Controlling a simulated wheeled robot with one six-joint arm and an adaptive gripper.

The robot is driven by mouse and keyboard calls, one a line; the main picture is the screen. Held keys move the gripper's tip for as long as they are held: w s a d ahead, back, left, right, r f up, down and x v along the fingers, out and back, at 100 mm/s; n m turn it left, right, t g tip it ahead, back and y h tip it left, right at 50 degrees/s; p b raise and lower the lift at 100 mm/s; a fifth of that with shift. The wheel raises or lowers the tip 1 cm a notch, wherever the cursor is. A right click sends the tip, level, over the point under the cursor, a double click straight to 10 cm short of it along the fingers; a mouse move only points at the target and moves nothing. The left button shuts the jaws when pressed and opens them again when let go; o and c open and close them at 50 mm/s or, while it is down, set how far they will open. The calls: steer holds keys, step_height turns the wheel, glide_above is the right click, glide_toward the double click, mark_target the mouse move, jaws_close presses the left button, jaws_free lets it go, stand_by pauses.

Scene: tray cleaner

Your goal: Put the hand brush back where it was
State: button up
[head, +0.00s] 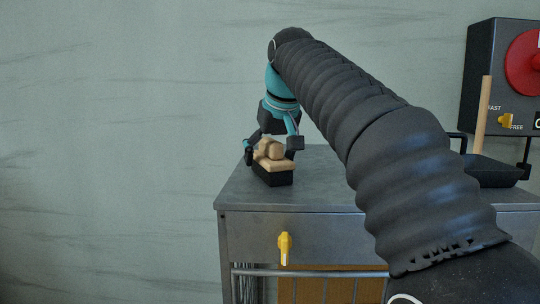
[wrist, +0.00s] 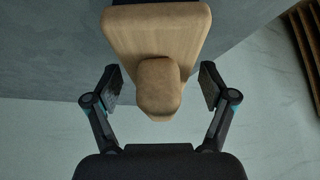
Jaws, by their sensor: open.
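The hand brush (head: 274,165) has a light wooden body with a rounded knob and dark bristles. It stands bristles down on the left part of the grey cabinet top (head: 245,196). My gripper (head: 273,146) is just above it, pointing down, with one finger on each side of the knob. In the wrist view the brush (wrist: 155,35) shows its wooden top and knob between the fingertips of my gripper (wrist: 160,88). The fingers are open, with a gap between each finger and the knob. The bristles are mostly out of the wrist view.
A dark tray (head: 492,172) with an upright wooden handle (head: 483,115) stands at the right of the cabinet top. A dark box with a red disc (head: 525,62) is behind it. A yellow knob (head: 284,248) sits on the cabinet front. My arm hides the middle of the top.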

steer(key=shift+s+r, duration=0.15)
steer(key=shift+r, duration=0.4)
steer(key=p+v, duration=0.1)
steer(key=v, duration=1)
steer(key=shift+s+d, duration=0.15)
steer(key=shift+d, duration=0.05)
